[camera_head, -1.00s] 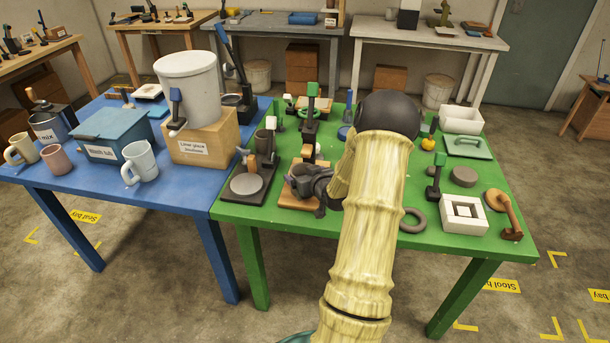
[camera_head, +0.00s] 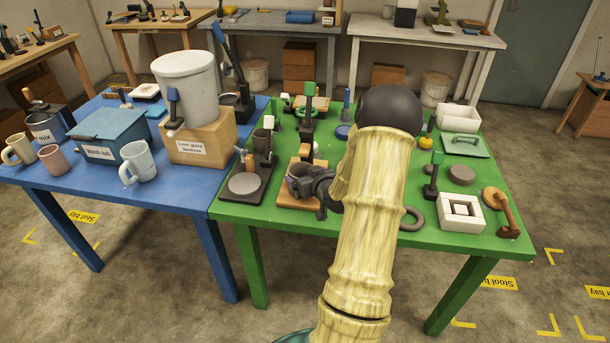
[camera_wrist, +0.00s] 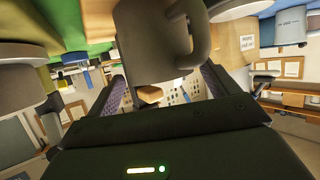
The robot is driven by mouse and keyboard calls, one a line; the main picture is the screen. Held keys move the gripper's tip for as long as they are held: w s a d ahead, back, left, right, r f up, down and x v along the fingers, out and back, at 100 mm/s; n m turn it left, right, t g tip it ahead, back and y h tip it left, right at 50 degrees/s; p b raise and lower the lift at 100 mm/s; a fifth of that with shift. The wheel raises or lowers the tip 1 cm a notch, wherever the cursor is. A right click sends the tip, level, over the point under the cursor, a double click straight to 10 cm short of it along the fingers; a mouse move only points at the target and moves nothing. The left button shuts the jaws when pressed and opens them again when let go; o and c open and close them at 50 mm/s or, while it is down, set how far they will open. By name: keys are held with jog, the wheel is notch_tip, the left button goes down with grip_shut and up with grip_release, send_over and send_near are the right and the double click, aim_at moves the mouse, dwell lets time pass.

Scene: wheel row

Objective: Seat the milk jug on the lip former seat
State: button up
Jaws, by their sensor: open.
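A grey-brown jug with a loop handle (camera_wrist: 160,45) fills the upper middle of the wrist view, between and beyond the two fingers of my gripper (camera_wrist: 163,92). In the head view the jug (camera_head: 297,184) appears as a dark grey round vessel at the wooden base (camera_head: 287,202) near the green table's front edge. I take this base to be the lip former's. My open gripper (camera_head: 321,188) is at the jug's right side. The arm and gripper hide part of the jug and base, so I cannot tell whether the jug sits fully on the seat.
A black stand with a round grey plate (camera_head: 244,184) is close on the left. A green-handled black post (camera_head: 308,115) rises behind. A dark ring (camera_head: 413,220), a white square block (camera_head: 461,212) and a wooden-handled tool (camera_head: 504,208) lie to the right on the green table (camera_head: 350,228).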

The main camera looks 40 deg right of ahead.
jog(key=shift+s+a+r, duration=0.1)
jog(key=shift+s+r, duration=0.15)
jog(key=shift+s, duration=0.25)
jog(key=shift+o, duration=1.4)
jog(key=shift+s, duration=0.1)
jog(key=v, duration=0.7)
dwell(0.5)
